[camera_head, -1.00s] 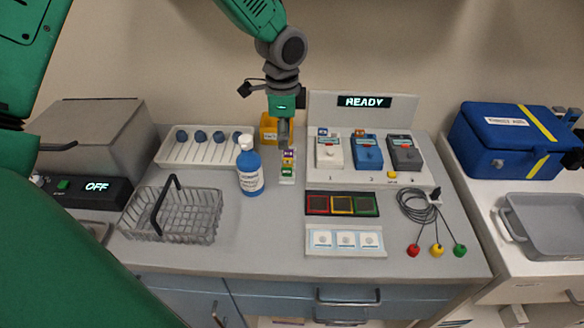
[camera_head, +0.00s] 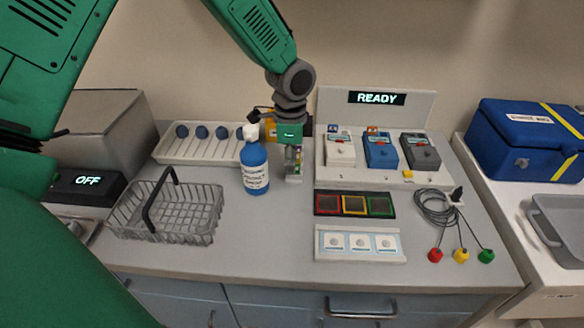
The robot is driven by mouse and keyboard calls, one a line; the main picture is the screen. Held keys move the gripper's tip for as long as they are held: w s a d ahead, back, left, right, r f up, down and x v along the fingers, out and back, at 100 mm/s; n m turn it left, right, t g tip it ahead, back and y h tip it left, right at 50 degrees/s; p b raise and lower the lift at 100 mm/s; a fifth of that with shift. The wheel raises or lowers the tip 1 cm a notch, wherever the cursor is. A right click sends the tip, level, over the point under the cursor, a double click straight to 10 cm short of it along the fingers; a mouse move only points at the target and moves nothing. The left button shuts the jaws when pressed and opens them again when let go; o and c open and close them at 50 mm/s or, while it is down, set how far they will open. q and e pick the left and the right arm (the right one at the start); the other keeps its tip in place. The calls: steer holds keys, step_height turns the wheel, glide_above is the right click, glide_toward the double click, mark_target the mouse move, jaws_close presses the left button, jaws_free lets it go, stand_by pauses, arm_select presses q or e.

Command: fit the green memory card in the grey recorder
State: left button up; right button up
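The grey recorder (camera_head: 420,153) is the rightmost of three recorders on the raised white stand at the back. My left gripper (camera_head: 293,165) points down over the narrow card holder (camera_head: 293,179), left of that stand. The gripper hides most of the holder and its small coloured cards, so I cannot clearly make out the green memory card. I cannot tell whether the fingers are open or shut, or touching a card. My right gripper is not in view.
A white recorder (camera_head: 340,150) and a blue recorder (camera_head: 380,151) stand left of the grey one. A blue-and-white bottle (camera_head: 254,165) stands close left of my gripper. A wire basket (camera_head: 190,215), a tri-colour tray (camera_head: 353,205) and coiled leads (camera_head: 437,207) are on the counter.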

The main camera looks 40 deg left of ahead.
arm_select(q)
steer(key=shift+d, duration=0.2)
steer(key=c, duration=0.4)
steer(key=shift+d+r, duration=0.25)
steer(key=shift+d, duration=0.4)
jaws_close()
steer(key=shift+a, duration=0.2)
